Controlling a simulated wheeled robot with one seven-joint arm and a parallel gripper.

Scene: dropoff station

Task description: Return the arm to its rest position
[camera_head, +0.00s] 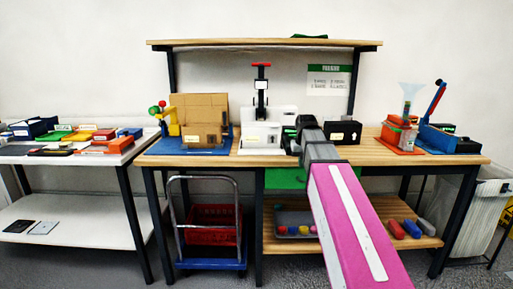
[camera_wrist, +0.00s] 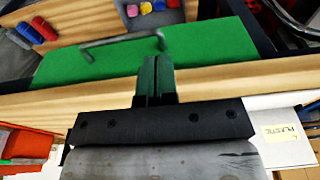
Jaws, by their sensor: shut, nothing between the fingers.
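My arm (camera_head: 345,215) is pink with a white stripe and reaches out over the front of the wooden workbench (camera_head: 372,152). My gripper (camera_head: 306,124) is at its far end by the bench top, with its fingers partly hidden in the head view. In the wrist view my gripper (camera_wrist: 157,72) has its two dark fingers together, with nothing between them. They show in front of the green drawer (camera_wrist: 205,45), and the drawer's grey handle (camera_wrist: 125,40) is near them. Contact with the drawer cannot be told. The drawer also shows under the bench top (camera_head: 285,178).
A black box (camera_head: 343,132) and a white press (camera_head: 262,138) stand close to my gripper. A cardboard box (camera_head: 200,115) is left; an orange container (camera_head: 398,134) is right. An upper shelf (camera_head: 265,44) spans above. A red crate on a cart (camera_head: 212,225) stands below.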

